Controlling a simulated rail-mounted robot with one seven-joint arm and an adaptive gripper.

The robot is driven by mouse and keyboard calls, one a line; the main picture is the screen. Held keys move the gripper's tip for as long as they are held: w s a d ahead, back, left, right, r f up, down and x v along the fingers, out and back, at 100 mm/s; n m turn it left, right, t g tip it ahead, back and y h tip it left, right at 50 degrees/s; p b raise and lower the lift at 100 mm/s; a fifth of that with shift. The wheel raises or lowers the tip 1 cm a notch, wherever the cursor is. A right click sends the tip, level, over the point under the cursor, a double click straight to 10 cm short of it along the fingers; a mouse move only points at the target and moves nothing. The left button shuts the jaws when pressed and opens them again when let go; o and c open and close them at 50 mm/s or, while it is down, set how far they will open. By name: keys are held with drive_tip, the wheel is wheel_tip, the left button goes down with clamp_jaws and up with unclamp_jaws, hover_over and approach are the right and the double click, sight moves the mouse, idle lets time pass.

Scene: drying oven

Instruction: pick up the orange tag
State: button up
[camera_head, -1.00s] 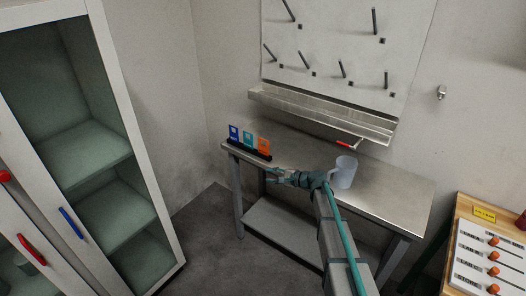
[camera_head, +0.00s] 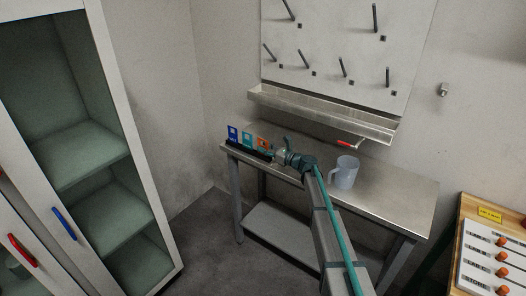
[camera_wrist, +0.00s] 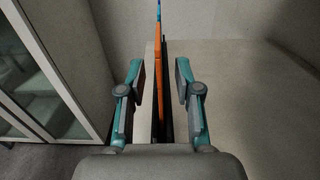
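The orange tag (camera_head: 263,143) stands upright at the right end of a black holder (camera_head: 247,152) on the left end of the metal table. My gripper (camera_head: 271,150) is at this tag and partly covers it in the head view. In the wrist view the orange tag (camera_wrist: 159,70) shows edge-on between the two fingers of my gripper (camera_wrist: 160,80). The fingers are open, with a gap on each side of the tag. A teal tag (camera_head: 247,141) and a blue tag (camera_head: 233,134) stand to its left in the same holder.
A clear jug (camera_head: 344,172) stands on the metal table (camera_head: 395,195), right of my arm. A red-handled tool (camera_head: 350,144) lies near the wall ledge (camera_head: 320,116). A glass-door cabinet (camera_head: 135,165) is at left. A wooden panel with orange knobs (camera_head: 492,245) is at right.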

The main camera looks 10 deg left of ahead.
drive_tip(key=shift+p+x, duration=0.55)
drive_tip(key=shift+x, duration=1.35)
clamp_jaws()
